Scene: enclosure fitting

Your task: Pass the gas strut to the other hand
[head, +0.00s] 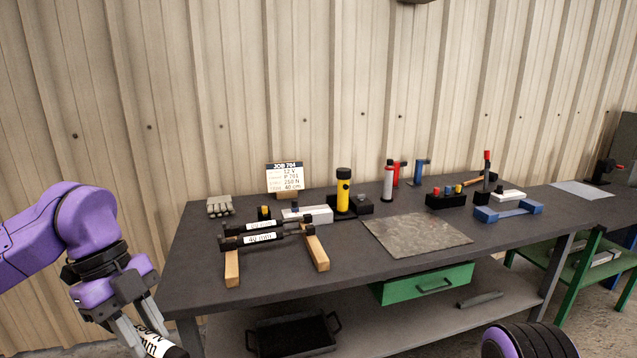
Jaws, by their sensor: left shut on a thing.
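My left gripper (147,328) hangs at the lower left, in front of the table's left end. It is shut on a gas strut (158,344), a dark rod with a white printed label. The strut slants down to the right, and its lower end is at the bottom edge of the view. Two similar struts lie across a wooden rack on the table, a rear one (262,225) and a front one (262,239), both with white labels. My right gripper is not in view; only a dark ribbed part of my right arm shows at the bottom right.
A green drawer (428,283) and a black tray (292,337) are below. The table's front strip is clear.

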